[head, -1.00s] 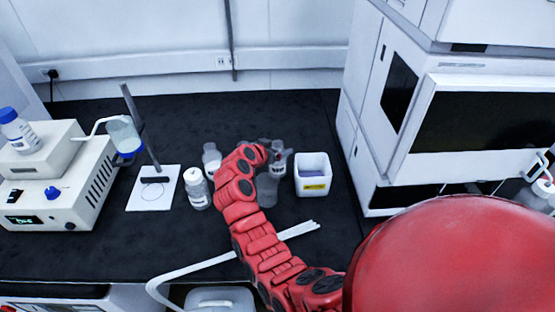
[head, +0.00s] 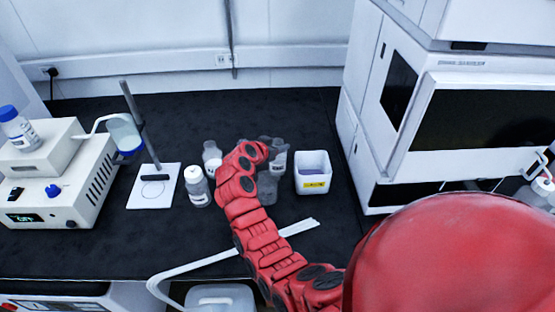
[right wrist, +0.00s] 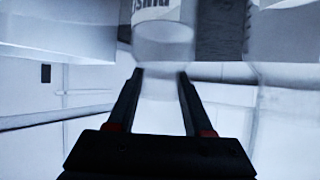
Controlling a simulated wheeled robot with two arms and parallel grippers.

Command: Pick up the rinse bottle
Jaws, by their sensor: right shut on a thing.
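In the head view my right arm reaches over the black bench, and my right gripper (head: 268,146) is at a small pale labelled bottle (head: 279,161), which I take to be the rinse bottle. The gripper and forearm partly hide it. In the right wrist view the two dark fingers (right wrist: 161,100) stand either side of a translucent bottle part (right wrist: 163,42), shut on it. A piece of printed label (right wrist: 155,10) shows at the top edge, too cut off to read fully. My left gripper is not in view.
A white tub with a yellow label (head: 313,183) stands close right of the bottle. A grey translucent vessel (head: 267,188) is just in front. Two white bottles (head: 197,188) (head: 212,158) stand left. A white tube (head: 225,258) lies in front; the large instrument (head: 440,130) is at right.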

